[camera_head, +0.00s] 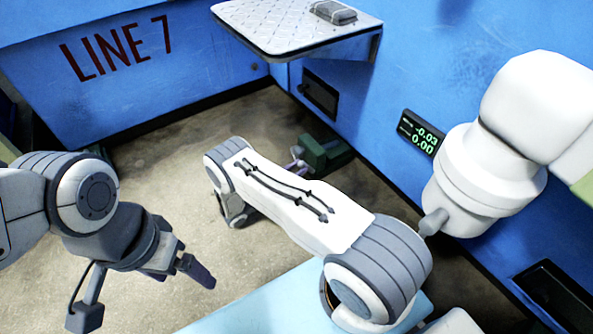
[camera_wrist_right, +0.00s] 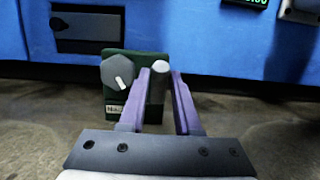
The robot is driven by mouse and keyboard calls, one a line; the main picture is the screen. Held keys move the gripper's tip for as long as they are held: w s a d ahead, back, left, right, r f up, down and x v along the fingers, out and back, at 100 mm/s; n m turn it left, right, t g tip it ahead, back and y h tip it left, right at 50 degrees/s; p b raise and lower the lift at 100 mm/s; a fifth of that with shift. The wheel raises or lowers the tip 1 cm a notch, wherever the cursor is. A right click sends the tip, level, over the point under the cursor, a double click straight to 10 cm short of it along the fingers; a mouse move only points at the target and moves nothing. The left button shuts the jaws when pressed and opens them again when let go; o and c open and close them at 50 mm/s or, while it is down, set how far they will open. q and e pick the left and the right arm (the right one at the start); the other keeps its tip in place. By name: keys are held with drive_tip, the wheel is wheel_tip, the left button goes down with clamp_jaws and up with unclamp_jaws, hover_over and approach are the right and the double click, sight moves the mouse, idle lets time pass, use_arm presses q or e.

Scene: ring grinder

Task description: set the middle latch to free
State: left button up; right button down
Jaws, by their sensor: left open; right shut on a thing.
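A dark green block (camera_wrist_right: 149,115) stands on the floor by the blue wall in the right wrist view; it also shows in the head view (camera_head: 324,153). A dark grey knob (camera_wrist_right: 115,73) with a white pointer mark is on its face, above a small label that I cannot read for sure. A light grey round-ended peg (camera_wrist_right: 159,68) stands beside the knob. My right gripper (camera_wrist_right: 160,80) has its purple fingers on both sides of this peg and is shut on it. My left gripper (camera_head: 182,268) is open and empty above the floor at the left.
A metal platform (camera_head: 290,35) with a small grey box (camera_head: 333,12) juts out at the top. A dark panel (camera_head: 319,95) and a lit display (camera_head: 420,133) sit on the blue wall. A dark tray (camera_head: 553,295) is at lower right. The floor at left is clear.

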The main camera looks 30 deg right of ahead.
sight(315, 154)
idle(0.3)
drive_tip(key=c, duration=0.6)
unclamp_jaws()
drive_tip(key=d+r+y+p, duration=0.1)
drive_tip(key=y+p, duration=0.1)
drive_tip(key=p, duration=0.1)
drive_tip(key=d+r+y+p, duration=0.1)
drive_tip(key=r+y+p, duration=0.1)
drive_tip(key=p, duration=0.2)
drive_tip(key=d+r+y+p, duration=0.1)
drive_tip(key=y+p, duration=0.2)
drive_tip(key=shift+w+d+r, duration=0.1)
drive_tip(key=shift+d+r, duration=0.05)
drive_tip(key=shift+d, duration=0.15)
drive_tip(key=w+f+p+v, duration=0.1)
drive_tip(key=p+v, duration=0.4)
drive_tip(key=v, duration=0.5)
drive_tip(key=shift+s+a+r+m+g+y+p, duration=0.4)
drive_tip(key=shift+s+a+r+m+y+p, duration=1)
drive_tip(key=shift+r, duration=2.55)
drive_tip(key=shift+s+a+r+m+g+y+p, duration=0.5)
drive_tip(key=shift+a+r, duration=1.65)
drive_tip(key=shift+r, duration=1.85)
drive_tip(key=shift+s+a+r+m+g+y+p, duration=0.45)
drive_tip(key=shift+s+a+r+m+p, duration=1)
drive_tip(key=shift+r, duration=2.5)
